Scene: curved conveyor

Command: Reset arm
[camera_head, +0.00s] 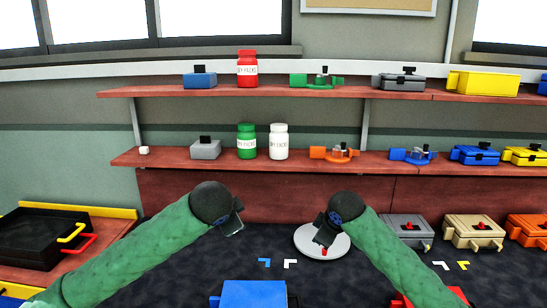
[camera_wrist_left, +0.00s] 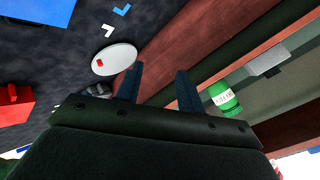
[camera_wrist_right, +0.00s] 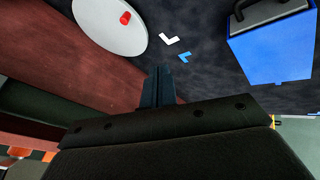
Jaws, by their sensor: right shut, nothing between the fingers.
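My left gripper (camera_head: 236,224) is raised over the dark table, left of the middle, at the end of the green-sleeved left arm. In the left wrist view its two fingers (camera_wrist_left: 157,82) stand apart with nothing between them. My right gripper (camera_head: 324,236) is over the table right of the middle, in front of part of the white round plate (camera_head: 302,239). In the right wrist view its fingers (camera_wrist_right: 158,80) are together and empty. A small red piece (camera_wrist_right: 125,18) sits on the plate.
A blue box (camera_head: 253,293) stands at the front middle, with a red one (camera_head: 430,299) to its right. A black tray (camera_head: 40,232) is at the left. Grey (camera_head: 406,228), beige (camera_head: 473,231) and orange boxes stand at the right. Two shelves behind hold jars and boxes.

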